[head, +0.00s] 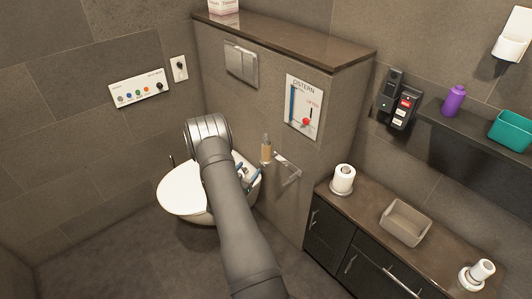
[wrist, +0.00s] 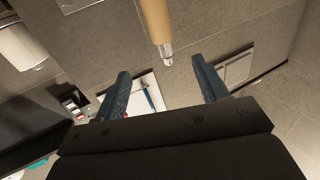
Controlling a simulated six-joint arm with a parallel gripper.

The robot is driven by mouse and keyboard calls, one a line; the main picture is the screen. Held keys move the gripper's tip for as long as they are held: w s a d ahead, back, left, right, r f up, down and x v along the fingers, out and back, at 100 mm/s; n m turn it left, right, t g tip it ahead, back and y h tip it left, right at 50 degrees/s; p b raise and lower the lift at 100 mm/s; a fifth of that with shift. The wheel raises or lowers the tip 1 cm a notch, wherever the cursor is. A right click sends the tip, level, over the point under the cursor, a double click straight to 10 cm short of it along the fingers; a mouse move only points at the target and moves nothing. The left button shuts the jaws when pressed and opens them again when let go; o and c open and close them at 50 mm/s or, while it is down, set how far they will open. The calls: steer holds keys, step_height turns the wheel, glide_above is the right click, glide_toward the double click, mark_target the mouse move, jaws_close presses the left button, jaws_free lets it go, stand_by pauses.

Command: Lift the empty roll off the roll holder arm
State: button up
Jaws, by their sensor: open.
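The empty roll (head: 265,150) is a bare brown cardboard tube standing upright by the low wall, at the roll holder arm (head: 288,164). In the wrist view the empty roll (wrist: 156,18) hangs in from the top edge, with a metal tip (wrist: 167,58) poking out of its end. My gripper (head: 248,172) is just left of the roll in the head view, partly hidden behind my arm. In the wrist view my gripper (wrist: 160,68) has its two blue fingers spread, with nothing between them but the tip's end in line of sight. Contact is not visible.
The toilet (head: 185,195) is behind my arm. The cistern panel (head: 304,104) is on the wall above.

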mark_target(264, 150)
steer(key=x, duration=1.1)
steer(key=shift+f+x, duration=0.15)
steer(key=shift+x, duration=1.3)
steer(key=shift+f+x, duration=0.1)
steer(key=shift+x, duration=1.3)
steer(key=shift+a, duration=0.1)
steer(key=shift+c, duration=0.5)
steer(key=c, duration=0.9)
